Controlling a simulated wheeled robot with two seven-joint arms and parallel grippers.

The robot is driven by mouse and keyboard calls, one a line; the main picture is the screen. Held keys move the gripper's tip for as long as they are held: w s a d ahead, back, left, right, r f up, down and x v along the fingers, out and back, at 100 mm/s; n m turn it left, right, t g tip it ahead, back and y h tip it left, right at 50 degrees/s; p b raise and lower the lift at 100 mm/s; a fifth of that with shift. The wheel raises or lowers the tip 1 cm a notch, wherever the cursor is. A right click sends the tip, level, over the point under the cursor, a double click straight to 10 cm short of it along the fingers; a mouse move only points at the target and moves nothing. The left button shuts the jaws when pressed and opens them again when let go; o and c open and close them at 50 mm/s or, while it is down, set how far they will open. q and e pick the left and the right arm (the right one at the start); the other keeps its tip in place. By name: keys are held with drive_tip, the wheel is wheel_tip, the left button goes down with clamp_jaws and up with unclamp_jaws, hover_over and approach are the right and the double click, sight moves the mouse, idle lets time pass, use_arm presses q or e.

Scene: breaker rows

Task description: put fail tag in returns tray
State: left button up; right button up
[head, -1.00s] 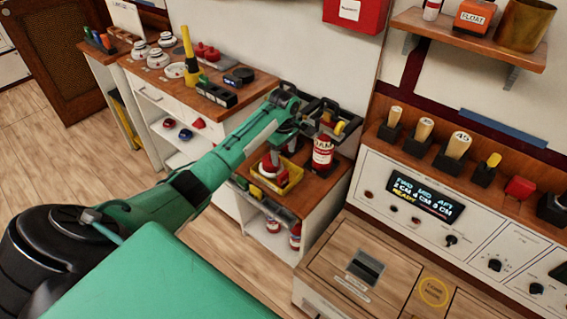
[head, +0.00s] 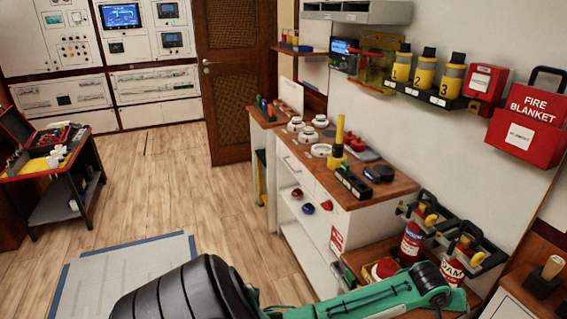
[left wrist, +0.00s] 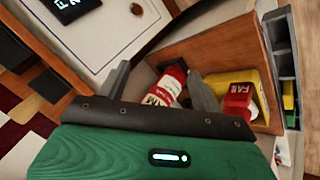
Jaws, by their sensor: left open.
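A red tag marked FAIL (left wrist: 238,97) sits in a yellow tray (left wrist: 262,84) on the wooden bench top, right of the fingers in the left wrist view. My left gripper (left wrist: 158,78) is open, and no object is clearly held. A red and white bottle (left wrist: 163,90) shows beyond the gap between its fingers. In the head view my left arm comes in along the bottom edge, and its fingers are hidden or cut off there. I cannot tell which container is the returns tray. My right gripper is not in view.
A grey compartmented rack (left wrist: 281,45) runs along the bench edge. A counter (head: 350,195) with detectors and a torch stands beyond. The wooden floor (head: 170,190) at left is mostly open.

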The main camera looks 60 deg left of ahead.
use_arm(q)
drive_tip(key=s+f+m+g, duration=0.1)
drive_tip(key=s+f+m, duration=0.1)
drive_tip(key=s+f, duration=0.7)
drive_tip(key=s+f+m+y, duration=0.15)
drive_tip(key=s+f, duration=0.35)
drive_tip(key=f, duration=0.9)
drive_tip(key=s+f+m+g, duration=0.1)
drive_tip(key=s+f+m, duration=0.1)
drive_tip(key=s+f, duration=0.65)
drive_tip(key=s+f+m+g, duration=0.2)
drive_tip(key=s+f, duration=0.9)
drive_tip(key=f, duration=0.1)
drive_tip(key=s+f+m+g+p, duration=0.1)
drive_tip(key=s+f+p, duration=0.1)
drive_tip(key=s, duration=0.9)
drive_tip(key=s+f+m+g+p, duration=0.1)
drive_tip(key=s+f+p, duration=0.1)
drive_tip(key=s, duration=1)
drive_tip(key=shift+a+f, duration=0.2)
drive_tip(key=shift+f, duration=0.45)
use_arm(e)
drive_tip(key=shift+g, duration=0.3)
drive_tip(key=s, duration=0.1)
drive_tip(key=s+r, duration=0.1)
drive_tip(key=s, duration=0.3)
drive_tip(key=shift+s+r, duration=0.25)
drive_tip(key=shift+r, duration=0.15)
use_arm(q)
drive_tip(key=shift+m, duration=0.25)
